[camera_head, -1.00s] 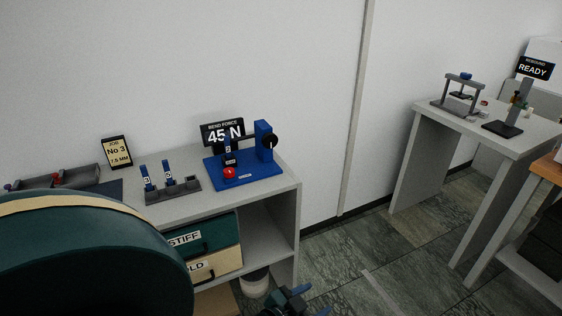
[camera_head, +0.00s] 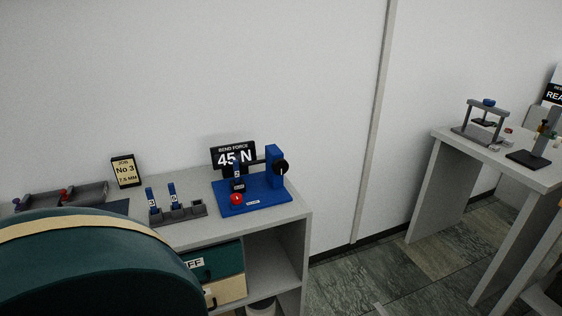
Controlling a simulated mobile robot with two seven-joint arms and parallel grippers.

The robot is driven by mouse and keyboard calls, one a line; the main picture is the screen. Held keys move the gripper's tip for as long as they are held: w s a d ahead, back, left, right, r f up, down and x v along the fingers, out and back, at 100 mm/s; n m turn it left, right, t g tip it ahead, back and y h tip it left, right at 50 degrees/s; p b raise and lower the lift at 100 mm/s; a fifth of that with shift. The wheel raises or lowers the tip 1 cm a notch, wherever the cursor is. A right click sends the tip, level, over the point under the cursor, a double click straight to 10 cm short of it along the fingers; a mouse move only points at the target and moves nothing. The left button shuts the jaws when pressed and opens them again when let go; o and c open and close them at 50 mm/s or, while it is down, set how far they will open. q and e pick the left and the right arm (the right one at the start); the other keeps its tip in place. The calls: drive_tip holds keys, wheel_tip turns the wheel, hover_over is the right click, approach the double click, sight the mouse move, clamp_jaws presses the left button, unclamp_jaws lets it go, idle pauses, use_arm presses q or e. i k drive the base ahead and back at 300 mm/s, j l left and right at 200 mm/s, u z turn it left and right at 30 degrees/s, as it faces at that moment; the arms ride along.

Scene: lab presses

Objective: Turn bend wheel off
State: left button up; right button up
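The blue bend press (camera_head: 253,190) stands on the right part of the grey bench. A black wheel (camera_head: 282,167) sits on the right side of its blue upright post (camera_head: 272,159). A red button (camera_head: 236,198) is at the front left of its base. A small dark tag or holder (camera_head: 238,184) stands behind the button. The black sign (camera_head: 233,156) behind it reads "BEND FORCE 45 N". Neither gripper is in view, and nothing touches the press.
A grey rack (camera_head: 178,214) with blue-topped pieces and a "Job No 3" sign (camera_head: 126,171) stand left of the press. Drawers (camera_head: 215,261) are below. A second table (camera_head: 455,140) stands at the right. A big teal rounded shape hides the lower left.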

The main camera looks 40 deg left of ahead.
sight(280, 166)
drive_tip(key=i+j+z, duration=0.1)
drive_tip(key=i, duration=0.65)
drive_tip(key=i+j+z, duration=0.15)
drive_tip(key=i, duration=0.55)
drive_tip(key=i+u, duration=0.65)
drive_tip(key=u, duration=0.2)
drive_tip(key=i+l+u, duration=0.15)
drive_tip(key=i+u, duration=0.4)
drive_tip(key=u, duration=0.3)
drive_tip(key=i+u, duration=0.1)
drive_tip(key=u, duration=0.3)
drive_tip(key=l+u, duration=0.1)
drive_tip(key=u, duration=0.3)
drive_tip(key=i+l+u, duration=0.1)
drive_tip(key=u, duration=0.3)
drive_tip(key=i+l+u, duration=0.15)
drive_tip(key=u, duration=0.3)
drive_tip(key=i+l+u, duration=0.15)
drive_tip(key=u, duration=0.3)
drive_tip(key=i+l+u, duration=0.1)
drive_tip(key=l+u, duration=0.2)
drive_tip(key=u, duration=0.2)
drive_tip(key=i+l+u, duration=0.15)
drive_tip(key=l+u, duration=0.15)
drive_tip(key=i+l+u, duration=0.1)
drive_tip(key=l+u, duration=0.15)
